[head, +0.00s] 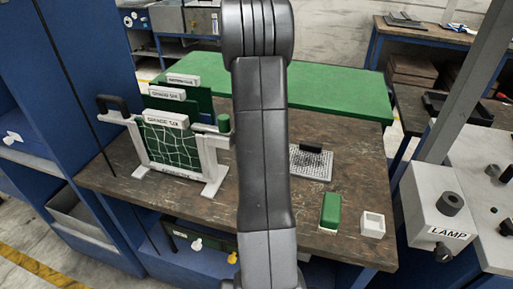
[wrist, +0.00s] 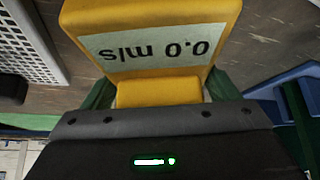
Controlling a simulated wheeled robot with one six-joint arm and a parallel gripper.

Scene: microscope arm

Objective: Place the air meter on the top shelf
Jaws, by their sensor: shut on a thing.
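The air meter (wrist: 150,40) is a yellow block with a grey display reading "0.0 m/s", upside down in the wrist view. My gripper (wrist: 160,90) is shut on its narrower yellow end, with a green finger on each side. In the head view my own dark arm runs down the middle, and neither the gripper nor the meter shows there. A blue shelf unit (head: 75,90) stands at the left with boards at different heights. I cannot tell which board is the top shelf.
A brown workbench (head: 110,178) holds a white rack (head: 190,158) with green panels, a perforated plate (head: 310,165), a green block (head: 330,210) and a small white box (head: 372,224). A lamp box (head: 440,205) stands at the right. Bench space between rack and plate is partly hidden by my arm.

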